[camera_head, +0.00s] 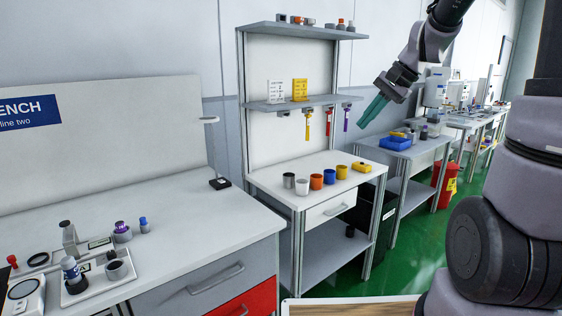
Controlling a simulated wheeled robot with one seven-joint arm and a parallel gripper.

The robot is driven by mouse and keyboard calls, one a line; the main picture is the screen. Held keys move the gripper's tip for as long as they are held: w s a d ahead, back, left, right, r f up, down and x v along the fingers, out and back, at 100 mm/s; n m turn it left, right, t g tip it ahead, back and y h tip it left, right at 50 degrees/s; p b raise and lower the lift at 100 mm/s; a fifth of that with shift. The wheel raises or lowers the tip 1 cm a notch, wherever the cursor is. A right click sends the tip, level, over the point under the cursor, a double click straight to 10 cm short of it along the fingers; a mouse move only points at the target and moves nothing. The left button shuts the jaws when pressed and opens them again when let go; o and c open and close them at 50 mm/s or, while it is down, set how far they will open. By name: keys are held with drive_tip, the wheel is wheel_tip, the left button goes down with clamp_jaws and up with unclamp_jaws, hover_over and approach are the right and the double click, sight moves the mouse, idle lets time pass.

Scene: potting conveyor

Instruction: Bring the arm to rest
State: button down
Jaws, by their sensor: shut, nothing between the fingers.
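My gripper (373,110) hangs in the air at the upper right, its teal fingers pointing down and to the left. The fingers are shut with nothing between them. It appears in front of the gap between the shelved workstation (262,172) and the benches further back, apart from any surface. My arm comes down to it from the top edge. Large links of my arm fill the right side of the picture.
Several small cups, one of them orange (316,181), stand on the workstation. The near left bench (190,225) holds small instruments. A blue tray (395,143) sits on a further bench. A red bin (443,184) stands on the green floor (415,240). A wooden surface (350,307) shows at the bottom.

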drive_tip(key=s+d+r+n+t+h, duration=0.1)
drive_tip(key=s+r+n+t, duration=0.1)
drive_tip(key=s, duration=0.7)
drive_tip(key=s+d+r+n+t+h, duration=0.1)
drive_tip(key=s+r, duration=0.3)
drive_tip(key=s, duration=0.5)
drive_tip(key=shift+d+r+n+t+h, duration=0.25)
drive_tip(key=shift+n+t+h, duration=0.15)
drive_tip(key=shift+n+h, duration=0.35)
drive_tip(key=shift+s, duration=0.1)
